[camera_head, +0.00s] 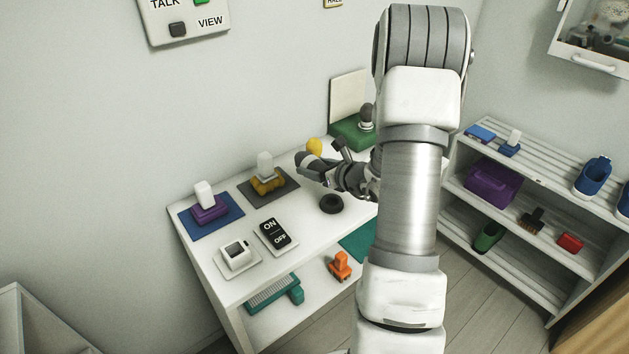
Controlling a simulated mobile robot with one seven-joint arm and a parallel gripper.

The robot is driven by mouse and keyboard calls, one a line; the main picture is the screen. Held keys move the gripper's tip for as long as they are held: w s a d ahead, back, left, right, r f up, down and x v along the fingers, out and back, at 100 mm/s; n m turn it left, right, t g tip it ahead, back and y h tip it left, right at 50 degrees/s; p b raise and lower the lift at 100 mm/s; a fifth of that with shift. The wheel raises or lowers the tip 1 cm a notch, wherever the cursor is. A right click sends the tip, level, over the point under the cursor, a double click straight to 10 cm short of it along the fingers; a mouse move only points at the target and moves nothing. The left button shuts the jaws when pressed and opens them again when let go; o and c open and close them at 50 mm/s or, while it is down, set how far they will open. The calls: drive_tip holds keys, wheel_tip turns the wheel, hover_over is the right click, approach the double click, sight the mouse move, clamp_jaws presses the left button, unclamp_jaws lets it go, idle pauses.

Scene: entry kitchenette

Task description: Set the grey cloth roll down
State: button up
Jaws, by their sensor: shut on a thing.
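My gripper (314,168) is at the end of my arm, above the back part of the white table (295,254), seen small and from behind. It is shut on a dark grey piece, which looks like the grey cloth roll (306,159). Roll and fingers are close in colour, so their border is hard to tell. The roll appears to be off the table top. My arm hides the right part of the table.
A purple block (209,210) sits on a blue mat and a mustard piece (268,185) on a dark mat. A black ring (331,204), switch panel (275,236) and green stand (351,133) are on the table. A slatted shelf (535,163) stands at right.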

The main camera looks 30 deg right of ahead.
sight(314, 188)
drive_tip(key=shift+f+b, duration=0.45)
drive_tip(key=shift+f, duration=1.55)
drive_tip(key=shift+f, duration=0.1)
drive_tip(key=o, duration=1)
drive_tip(key=shift+f, duration=0.1)
drive_tip(key=shift+c, duration=0.2)
drive_tip(key=o, duration=0.4)
drive_tip(key=shift+o, duration=0.2)
